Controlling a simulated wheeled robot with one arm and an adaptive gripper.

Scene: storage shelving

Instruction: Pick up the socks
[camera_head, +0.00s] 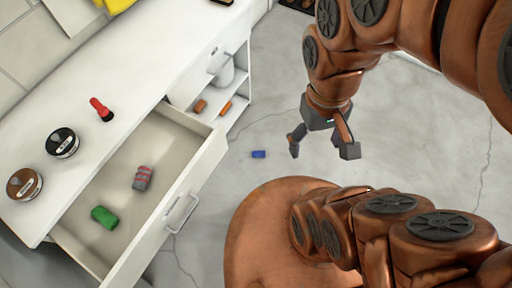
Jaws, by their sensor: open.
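A grey roll with red stripes (142,178), which looks like rolled socks, lies inside the open white drawer (208,158). A green rolled item (104,217) lies in the same drawer, to its lower left; I cannot tell whether it is also socks. My gripper (321,150) is open and empty, hanging over the grey floor to the right of the drawer, well apart from both items.
The white counter (120,60) holds a red-and-black item (101,110) and two round-lidded jars (62,143), (24,184). A shelf holds a white jug (222,70) and small orange-brown items (200,107). A blue item (258,154) lies on the floor. The drawer's handle (181,213) sticks out.

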